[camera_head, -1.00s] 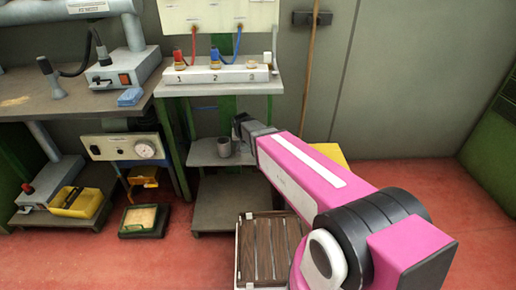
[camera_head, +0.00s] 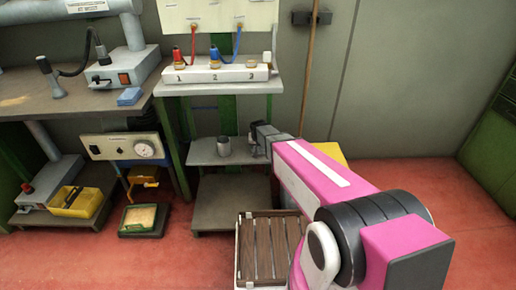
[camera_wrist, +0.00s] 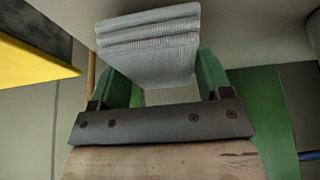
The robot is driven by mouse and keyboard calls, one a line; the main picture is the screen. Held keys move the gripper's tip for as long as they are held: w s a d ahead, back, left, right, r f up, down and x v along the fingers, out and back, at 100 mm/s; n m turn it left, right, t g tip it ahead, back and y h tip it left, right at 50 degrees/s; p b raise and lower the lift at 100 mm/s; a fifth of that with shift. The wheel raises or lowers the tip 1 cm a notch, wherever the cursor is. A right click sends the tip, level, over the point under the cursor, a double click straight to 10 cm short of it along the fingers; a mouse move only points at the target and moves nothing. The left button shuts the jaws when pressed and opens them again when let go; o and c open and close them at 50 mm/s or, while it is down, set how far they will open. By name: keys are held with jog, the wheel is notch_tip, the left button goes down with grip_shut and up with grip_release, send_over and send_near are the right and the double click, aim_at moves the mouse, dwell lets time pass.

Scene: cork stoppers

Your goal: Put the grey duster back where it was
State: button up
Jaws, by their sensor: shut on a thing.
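The grey duster (camera_wrist: 150,45) is a folded, ribbed cloth that fills the upper middle of the wrist view. My gripper (camera_wrist: 160,78) has its green fingers on either side of the duster and is shut on it. In the head view my gripper (camera_head: 258,136) is over the right part of the grey middle shelf (camera_head: 203,157), just right of a grey cup. I cannot make out the duster in the head view, nor tell whether it touches the shelf.
The grey cup (camera_head: 224,146) stands on the middle shelf. A slatted crate (camera_head: 265,250) is on the floor below. A broom handle (camera_head: 313,60) leans at the wall. The right floor is clear.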

jog(key=shift+f, duration=0.75)
jog(key=o, duration=0.8)
jog(key=shift+f, duration=0.1)
jog(key=v, duration=1.1)
jog(key=shift+s+r, duration=0.15)
jog(key=shift+r, duration=0.2)
jog(key=s+d+g, duration=0.1)
jog(key=s+d, duration=0.4)
jog(key=s, duration=0.1)
jog(key=s+d+r+g, duration=0.1)
jog(key=s+d+g, duration=0.1)
jog(key=s+d, duration=0.3)
jog(key=s+d+g, duration=0.1)
jog(key=s+d, duration=0.4)
jog(key=s, duration=0.4)
jog(key=shift+s+r+g, duration=0.2)
jog(key=shift+s+g, duration=0.05)
jog(key=shift+g, duration=0.15)
